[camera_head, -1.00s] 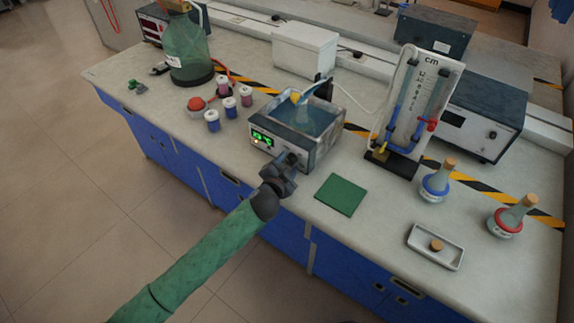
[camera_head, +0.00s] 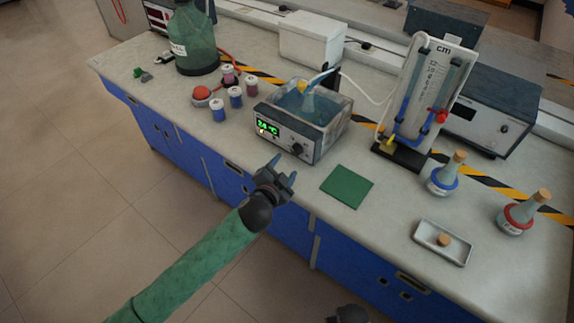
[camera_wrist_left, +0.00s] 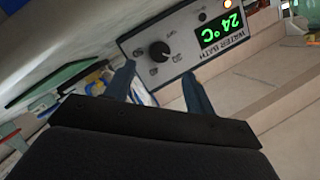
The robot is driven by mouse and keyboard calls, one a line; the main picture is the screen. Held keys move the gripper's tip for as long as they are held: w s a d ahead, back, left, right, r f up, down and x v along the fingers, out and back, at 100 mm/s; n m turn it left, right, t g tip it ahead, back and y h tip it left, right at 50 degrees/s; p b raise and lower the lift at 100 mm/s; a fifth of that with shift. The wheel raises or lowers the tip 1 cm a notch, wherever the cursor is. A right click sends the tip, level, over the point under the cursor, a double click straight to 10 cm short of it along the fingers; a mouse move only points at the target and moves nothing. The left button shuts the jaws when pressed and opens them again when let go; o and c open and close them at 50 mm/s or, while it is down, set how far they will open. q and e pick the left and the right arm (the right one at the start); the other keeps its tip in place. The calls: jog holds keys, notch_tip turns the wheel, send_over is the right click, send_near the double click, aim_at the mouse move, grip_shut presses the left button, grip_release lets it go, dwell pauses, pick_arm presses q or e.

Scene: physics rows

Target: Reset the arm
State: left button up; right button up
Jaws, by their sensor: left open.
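My left gripper (camera_head: 283,176) is open and empty in front of the bench's front edge, in the head view. Its two fingers (camera_wrist_left: 160,88) stand apart in the left wrist view with nothing held between them. The bath's front panel also shows in the left wrist view (camera_wrist_left: 185,45), apart from the fingers. A dark piece at the bottom edge of the head view may be part of my right arm; its gripper cannot be made out.
A green mat (camera_head: 347,186), a white tray (camera_head: 443,242) with a cork, and two stoppered flasks (camera_head: 446,174) (camera_head: 520,213) are on the right. A manometer (camera_head: 425,100) stands behind them. Several small jars (camera_head: 235,97) and a large green bottle (camera_head: 192,40) are on the left.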

pick_arm(q)
jog(key=shift+s+a, duration=0.1)
jog(key=shift+s, duration=0.1)
dwell(0.4)
jog(key=s+a+f+n+g+y, duration=0.2)
jog(key=s+a+f+n+g, duration=0.15)
jog(key=s+a, duration=0.45)
jog(key=s+a+f+n+g+y, duration=0.1)
jog(key=s+a+f+n+g, duration=0.3)
jog(key=s, duration=0.8)
jog(key=s+a+f+n+g+y, duration=0.2)
jog(key=s+a+n+g, duration=0.15)
jog(key=s+a, duration=0.5)
jog(key=s+d+f, duration=0.1)
jog(key=d+f, duration=0.1)
jog(key=f, duration=0.8)
jog(key=s+d+f+g, duration=0.1)
jog(key=s+d+f, duration=0.1)
jog(key=f, duration=0.9)
jog(key=s+d+f+g, duration=0.1)
jog(key=d+f, duration=0.1)
jog(key=f, duration=0.9)
jog(key=shift+s+f+m, duration=0.25)
jog(key=shift+m, duration=0.05)
